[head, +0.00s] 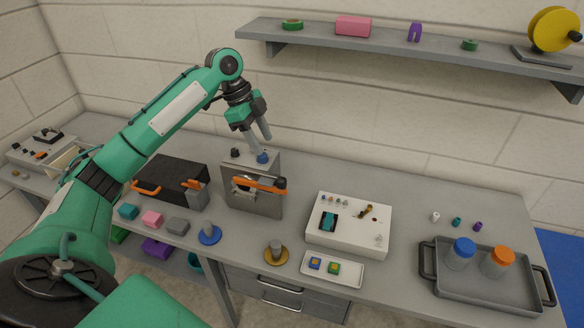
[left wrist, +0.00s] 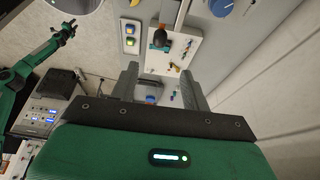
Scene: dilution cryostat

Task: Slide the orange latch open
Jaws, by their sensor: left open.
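An upright grey metal box (head: 240,200) stands on the bench and carries a long orange latch bar (head: 258,184) with a dark end across its upper front. My left gripper (head: 262,144) points down just above the box top, beside a blue knob (head: 262,158). Its fingers are apart and nothing is held; they also show open in the left wrist view (left wrist: 160,80). The fingers are above the orange bar and do not appear to touch it. Part of my right arm shows at the left of the left wrist view, with its small gripper (left wrist: 67,30) too small to read.
A black case (head: 172,178) with orange fittings stands left of the box. A white panel unit (head: 348,240), a small white tray (head: 318,279) and a grey tray (head: 450,290) with two capped jars lie to the right. A shelf (head: 390,50) runs above.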

